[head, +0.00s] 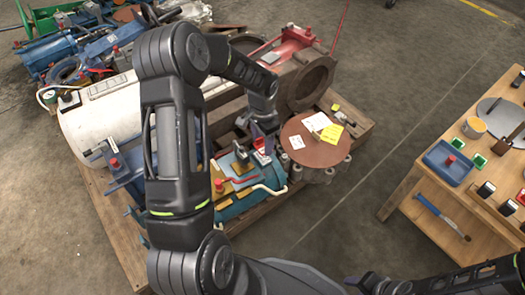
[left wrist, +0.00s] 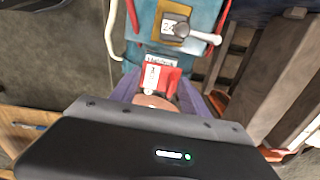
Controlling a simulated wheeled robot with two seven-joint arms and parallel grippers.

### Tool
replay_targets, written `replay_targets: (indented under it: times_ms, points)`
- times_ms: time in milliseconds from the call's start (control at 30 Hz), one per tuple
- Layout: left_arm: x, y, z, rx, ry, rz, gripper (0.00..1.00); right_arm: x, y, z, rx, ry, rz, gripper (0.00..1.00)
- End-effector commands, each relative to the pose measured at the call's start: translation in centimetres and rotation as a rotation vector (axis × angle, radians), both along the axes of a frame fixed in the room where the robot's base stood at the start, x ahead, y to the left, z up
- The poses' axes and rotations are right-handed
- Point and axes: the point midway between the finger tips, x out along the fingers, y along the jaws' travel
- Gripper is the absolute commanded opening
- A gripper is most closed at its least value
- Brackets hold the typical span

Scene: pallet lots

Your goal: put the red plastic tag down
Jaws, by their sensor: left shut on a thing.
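My left gripper (head: 262,134) reaches down over the pallet load in the head view. In the left wrist view its purple fingers (left wrist: 156,92) are shut on the red plastic tag (left wrist: 172,76), which bears a white label. The tag also shows in the head view (head: 262,158), close to the teal machine (head: 232,205). I cannot tell whether the tag touches the machine. My right gripper (head: 378,284) is at the bottom edge of the head view, dark and partly cut off; its jaws are not clear.
A brown round flange (head: 308,147) with white and yellow papers stands right of the left gripper. A white cylinder (head: 98,130) and a rusty red valve (head: 300,82) share the wooden pallet (head: 108,228). A wooden bench (head: 412,205) with a blue tray (head: 440,168) is at right. Floor between is clear.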

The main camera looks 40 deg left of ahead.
Motion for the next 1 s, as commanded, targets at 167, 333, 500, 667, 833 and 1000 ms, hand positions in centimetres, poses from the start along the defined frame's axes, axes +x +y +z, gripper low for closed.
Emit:
replay_targets:
  times_ms: [167, 333, 500, 667, 833, 1000]
  points:
    - [0.0, 0.0, -1.8, -0.001, 0.001, 0.0, 0.15, 0.1, 0.0, -0.9, -0.001, -0.003, -0.001, 0.44]
    - [0.0, 0.0, -4.5, -0.001, 0.0, 0.001, 0.15, 0.3, 0.0, -2.1, -0.001, -0.008, -0.004, 0.44]
    - [0.0, 0.0, -5.0, 0.0, 0.0, 0.001, 0.15, 0.3, 0.0, -2.1, -0.002, -0.01, -0.005, 0.44]
    - [0.0, 0.0, -5.0, 0.0, 0.0, 0.0, 0.15, 0.3, 0.1, -2.1, -0.002, -0.01, -0.005, 0.44]
    - [0.0, 0.0, -5.4, 0.0, 0.0, 0.0, 0.54, 0.4, 0.1, -2.3, -0.002, -0.011, -0.005, 0.44]
    - [0.0, 0.0, -5.3, 0.0, 0.0, 0.0, 0.68, 0.4, 0.1, -2.3, -0.002, -0.01, -0.005, 0.44]
